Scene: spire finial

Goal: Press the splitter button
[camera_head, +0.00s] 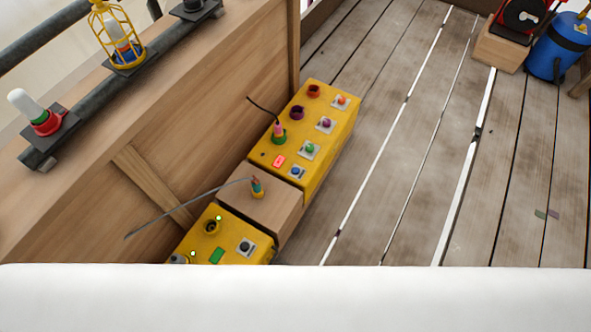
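A nearer yellow box (236,227) has a black button (245,247) on a pale plate, a green panel (216,256), a dark socket (211,227) and small green lights. I cannot tell from any label which is the splitter button. Neither gripper is in view.
A wooden block (270,207) with an upright plug and grey cable stands between the yellow boxes. Lamps sit on the wall rail (80,120). A blue container (556,47) stands at the far right. The plank floor (400,150) is largely clear. A white surface hides the bottom.

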